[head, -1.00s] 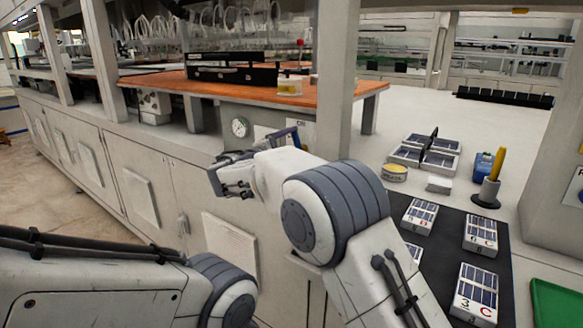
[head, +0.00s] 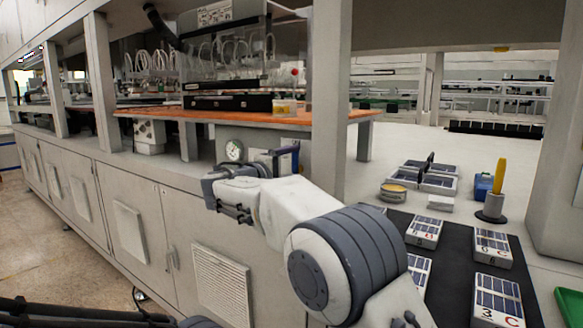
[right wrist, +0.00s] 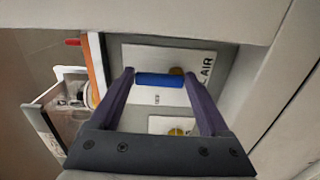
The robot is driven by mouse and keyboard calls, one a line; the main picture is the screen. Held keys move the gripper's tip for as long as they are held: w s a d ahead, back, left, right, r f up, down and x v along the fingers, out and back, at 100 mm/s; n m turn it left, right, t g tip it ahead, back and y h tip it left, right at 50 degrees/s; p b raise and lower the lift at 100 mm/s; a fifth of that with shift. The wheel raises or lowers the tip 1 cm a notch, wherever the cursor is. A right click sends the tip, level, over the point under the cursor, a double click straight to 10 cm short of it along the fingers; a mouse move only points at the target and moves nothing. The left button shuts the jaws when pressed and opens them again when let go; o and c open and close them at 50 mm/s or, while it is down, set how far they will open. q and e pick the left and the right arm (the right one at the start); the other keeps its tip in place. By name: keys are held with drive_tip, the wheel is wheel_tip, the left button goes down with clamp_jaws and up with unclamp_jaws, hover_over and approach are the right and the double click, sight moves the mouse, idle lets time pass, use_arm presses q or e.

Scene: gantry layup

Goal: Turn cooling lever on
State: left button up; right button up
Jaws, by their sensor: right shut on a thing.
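The lever's blue handle (right wrist: 160,80) shows in the right wrist view as a short blue bar in front of a white label plate (right wrist: 195,62) reading "AIR". My right gripper (right wrist: 160,86) has one finger at each end of the bar and is shut on it. In the head view my right gripper (head: 288,156) is at the panel under the orange shelf, right of the round gauge (head: 234,150). The lever is mostly hidden there, and I cannot tell its setting. My left gripper is out of view.
The orange shelf (head: 215,116) overhangs the panel, with a grey post (head: 330,90) just right of the gripper.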

drive_tip(key=o, duration=1.2)
drive_tip(key=v, duration=1)
drive_tip(key=shift+s+a, duration=0.15)
drive_tip(key=shift+s, duration=0.05)
drive_tip(key=shift+r, duration=0.1)
